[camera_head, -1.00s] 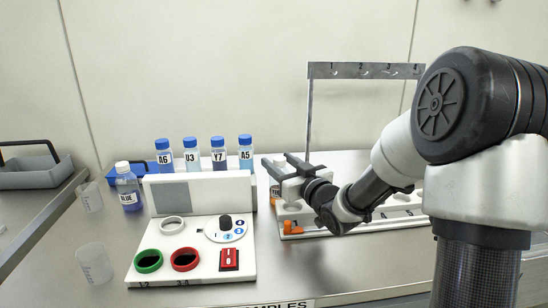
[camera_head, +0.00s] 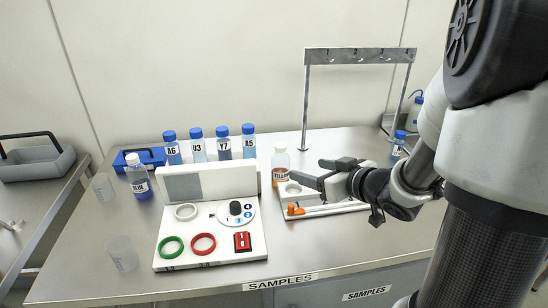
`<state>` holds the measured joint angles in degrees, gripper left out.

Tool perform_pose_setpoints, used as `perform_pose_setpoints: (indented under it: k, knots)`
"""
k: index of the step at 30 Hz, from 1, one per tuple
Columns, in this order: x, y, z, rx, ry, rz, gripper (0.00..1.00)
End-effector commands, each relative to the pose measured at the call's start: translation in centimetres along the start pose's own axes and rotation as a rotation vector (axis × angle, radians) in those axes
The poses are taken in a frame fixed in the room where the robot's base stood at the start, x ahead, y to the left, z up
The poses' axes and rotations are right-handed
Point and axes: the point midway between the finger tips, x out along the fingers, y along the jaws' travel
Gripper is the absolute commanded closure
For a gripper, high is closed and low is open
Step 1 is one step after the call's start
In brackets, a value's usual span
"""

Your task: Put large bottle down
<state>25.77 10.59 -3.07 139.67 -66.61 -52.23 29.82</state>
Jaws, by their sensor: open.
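My fingers and the holder hide part of the bottle's lower end.
A white panel with coloured rings (camera_head: 255,250) stands left of my gripper. Several blue-capped bottles (camera_head: 223,145) line up behind it. A BLUE bottle (camera_head: 139,178) and two clear beakers (camera_head: 122,254) stand further left. A metal hook rack (camera_head: 306,100) rises behind.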

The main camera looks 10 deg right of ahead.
Motion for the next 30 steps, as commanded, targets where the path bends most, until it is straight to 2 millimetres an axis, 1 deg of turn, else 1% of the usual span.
perform_pose_setpoints:
  k: [1,3,12,15,18,23,30]
  knots:
    - [0.8,0.0,0.4,0.0,-0.004,-0.002,0.36]
    - [2.2,-0.1,0.6,0.0,-0.003,-0.005,0.36]
    - [8.8,-0.1,0.5,0.0,-0.001,-0.004,0.36]
    - [10.4,-0.1,0.4,0.0,-0.001,-0.003,0.36]
    - [11.4,-0.1,0.3,0.001,0.0,-0.002,0.36]
    - [12.3,0.0,0.4,0.0,0.0,-0.002,0.36]
    - [15.8,0.1,0.7,0.0,0.0,-0.002,0.36]
